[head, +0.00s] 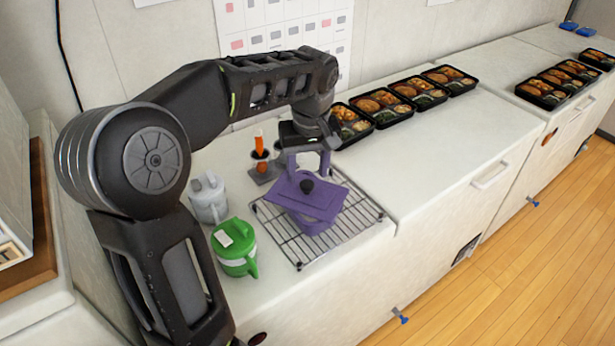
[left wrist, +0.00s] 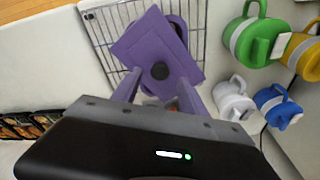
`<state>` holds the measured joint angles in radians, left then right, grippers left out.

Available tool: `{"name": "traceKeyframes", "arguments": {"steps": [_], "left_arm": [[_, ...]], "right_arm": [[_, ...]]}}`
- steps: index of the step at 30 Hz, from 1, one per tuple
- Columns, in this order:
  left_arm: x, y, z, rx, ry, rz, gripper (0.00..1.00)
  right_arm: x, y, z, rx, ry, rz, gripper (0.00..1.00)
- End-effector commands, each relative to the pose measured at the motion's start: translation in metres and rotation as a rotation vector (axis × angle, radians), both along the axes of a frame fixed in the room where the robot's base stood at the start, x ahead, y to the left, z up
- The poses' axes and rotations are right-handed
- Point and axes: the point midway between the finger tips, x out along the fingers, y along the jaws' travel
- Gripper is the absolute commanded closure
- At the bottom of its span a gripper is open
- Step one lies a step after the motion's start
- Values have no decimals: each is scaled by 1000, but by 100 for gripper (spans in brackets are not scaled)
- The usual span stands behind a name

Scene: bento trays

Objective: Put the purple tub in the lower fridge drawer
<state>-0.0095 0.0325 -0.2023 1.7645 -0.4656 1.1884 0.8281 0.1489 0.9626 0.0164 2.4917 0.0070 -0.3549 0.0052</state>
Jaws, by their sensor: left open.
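The purple tub (head: 312,225) sits on a wire rack on the white counter, with a purple lid (head: 310,192) with a black knob lying askew on top of it. The lid also shows in the left wrist view (left wrist: 150,45), with the tub (left wrist: 180,30) partly hidden under it. My left gripper (head: 308,165) is open just behind and above the lid in the head view. In the left wrist view its two purple fingers (left wrist: 158,95) point toward the lid's near edge, with nothing clearly between them. My right gripper is out of view. No open drawer shows.
The wire rack (head: 352,222) lies near the counter's front edge. A green jug (head: 236,250) and a white jug (head: 208,200) stand left of it. Several filled bento trays (head: 410,92) line the back. The counter right of the rack is clear (head: 440,150).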

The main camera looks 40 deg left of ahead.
Motion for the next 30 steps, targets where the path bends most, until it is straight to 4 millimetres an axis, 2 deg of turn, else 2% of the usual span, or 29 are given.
{"name": "traceKeyframes", "arguments": {"steps": [9,12,17,30], "left_arm": [[-5,-8,66,0,-5,-1,49],[-7,-9,86,0,-1,0,49],[-8,-11,92,1,-1,0,49],[-8,-11,90,0,0,0,49]], "right_arm": [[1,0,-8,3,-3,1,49],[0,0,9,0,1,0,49],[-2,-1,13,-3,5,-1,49],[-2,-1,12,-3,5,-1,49]]}}
